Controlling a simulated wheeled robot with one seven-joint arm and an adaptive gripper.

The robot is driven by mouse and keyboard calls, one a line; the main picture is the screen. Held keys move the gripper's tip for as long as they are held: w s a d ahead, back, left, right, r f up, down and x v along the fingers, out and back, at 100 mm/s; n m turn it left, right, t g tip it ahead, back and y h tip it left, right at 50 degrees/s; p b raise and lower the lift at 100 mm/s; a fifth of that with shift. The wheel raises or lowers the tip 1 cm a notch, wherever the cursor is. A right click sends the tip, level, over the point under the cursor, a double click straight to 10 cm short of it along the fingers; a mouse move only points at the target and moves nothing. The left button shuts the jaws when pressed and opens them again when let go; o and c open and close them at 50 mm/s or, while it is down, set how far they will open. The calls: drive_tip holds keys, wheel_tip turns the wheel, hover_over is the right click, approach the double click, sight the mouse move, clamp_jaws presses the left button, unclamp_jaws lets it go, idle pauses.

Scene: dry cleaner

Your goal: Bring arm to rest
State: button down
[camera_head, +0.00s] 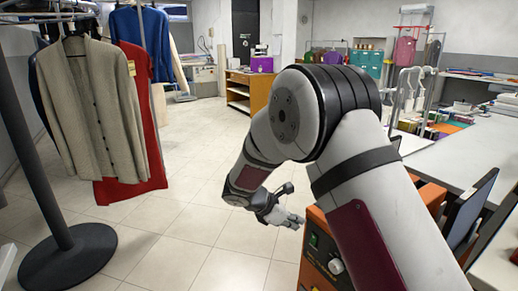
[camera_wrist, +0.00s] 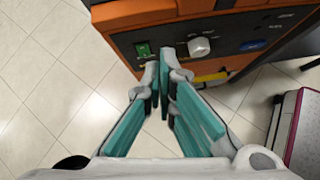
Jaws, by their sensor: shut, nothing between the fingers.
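My gripper (camera_head: 297,220) hangs low at the end of my bent arm in the head view, left of an orange machine with a dark control panel (camera_head: 323,255). In the wrist view my gripper (camera_wrist: 160,72) has its fingers together, with nothing between them. The fingertips point toward the machine's panel (camera_wrist: 235,38), which carries a green switch and a white knob. I cannot tell whether the tips touch the panel.
A clothes rack with a black round base (camera_head: 68,262) stands at left, holding a grey cardigan (camera_head: 92,105) and a red garment (camera_head: 143,110). A wooden counter (camera_head: 245,92) is farther back. A white table (camera_head: 465,155) lies at right. Tiled floor between is clear.

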drive_tip(key=s+d+r+m+g+y, duration=0.1)
drive_tip(key=s+d+r+m+g, duration=0.1)
drive_tip(key=s+d+r+m, duration=0.55)
drive_tip(key=s+d+r+m+g+y, duration=0.1)
drive_tip(key=s+d+r+m, duration=0.25)
drive_tip(key=s+r, duration=0.75)
drive_tip(key=s+a+m+y, duration=0.3)
drive_tip(key=s+m+y, duration=0.55)
drive_tip(key=s, duration=1.85)
wheel_tip(320, 180, up, 20)
drive_tip(key=m+t+h+p, duration=0.2)
drive_tip(key=t+p, duration=0.1)
drive_tip(key=p, duration=1.5)
drive_tip(key=shift+w+a+p, duration=0.15)
drive_tip(key=shift+a+p, duration=0.1)
drive_tip(key=shift+p, duration=0.1)
drive_tip(key=shift+r, duration=0.1)
